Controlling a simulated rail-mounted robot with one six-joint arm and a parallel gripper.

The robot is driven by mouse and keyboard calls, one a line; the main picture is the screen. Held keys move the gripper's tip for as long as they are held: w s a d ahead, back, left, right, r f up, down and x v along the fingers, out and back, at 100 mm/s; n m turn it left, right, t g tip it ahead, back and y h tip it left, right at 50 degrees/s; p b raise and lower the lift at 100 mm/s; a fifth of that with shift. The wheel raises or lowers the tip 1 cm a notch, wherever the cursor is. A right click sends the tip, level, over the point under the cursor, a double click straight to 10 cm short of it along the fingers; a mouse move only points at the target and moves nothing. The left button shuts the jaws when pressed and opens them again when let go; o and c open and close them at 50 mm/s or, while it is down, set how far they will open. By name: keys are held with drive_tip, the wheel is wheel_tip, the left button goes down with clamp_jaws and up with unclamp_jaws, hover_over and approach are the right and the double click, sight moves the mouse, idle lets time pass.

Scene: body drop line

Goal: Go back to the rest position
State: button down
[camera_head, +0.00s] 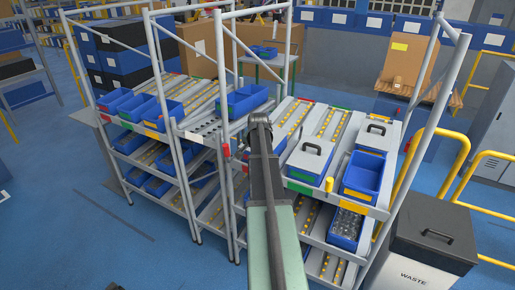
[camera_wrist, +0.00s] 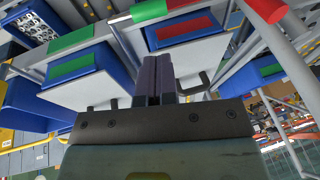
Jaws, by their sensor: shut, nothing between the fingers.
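My gripper shows in the wrist view (camera_wrist: 155,80), with its two dark fingers side by side, shut and empty. In the head view my arm reaches up from the bottom middle, over the front of the flow rack (camera_head: 335,120). The fingertips cannot be made out clearly there. In the wrist view, lidded grey-and-blue boxes lie on both sides of the fingers, one with a green label (camera_wrist: 70,68) and one with a red label (camera_wrist: 186,29). I cannot tell whether the fingers touch anything.
The rack holds an open blue bin (camera_head: 363,175), a grey-lidded box (camera_head: 309,160) and a blue bin of metal parts (camera_head: 346,226). A waste bin (camera_head: 432,240) and yellow rails (camera_head: 490,165) stand at right. Blue floor (camera_head: 90,220) is clear at left.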

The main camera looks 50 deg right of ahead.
drive_tip(key=shift+s+a+r, duration=0.1)
drive_tip(key=shift+a+r, duration=0.05)
drive_tip(key=shift+r, duration=0.45)
drive_tip(key=s+a+f+n+g+y+b, duration=0.1)
drive_tip(key=s+a+f+n+b, duration=0.2)
drive_tip(key=a, duration=1.4)
drive_tip(key=s+a+f+n+g+y+b, duration=0.1)
drive_tip(key=s+a+f+n+b, duration=0.2)
drive_tip(key=a, duration=1.5)
drive_tip(key=s+a+f+n+g+y+b, duration=0.1)
drive_tip(key=a+f+n+b, duration=0.4)
drive_tip(key=a, duration=1.2)
drive_tip(key=s+f+n, duration=0.1)
drive_tip(key=f+n, duration=0.1)
drive_tip(key=n, duration=0.2)
drive_tip(key=shift+s+a+n+b, duration=0.25)
drive_tip(key=shift+s+n+b, duration=0.1)
drive_tip(key=shift+s+n, duration=0.05)
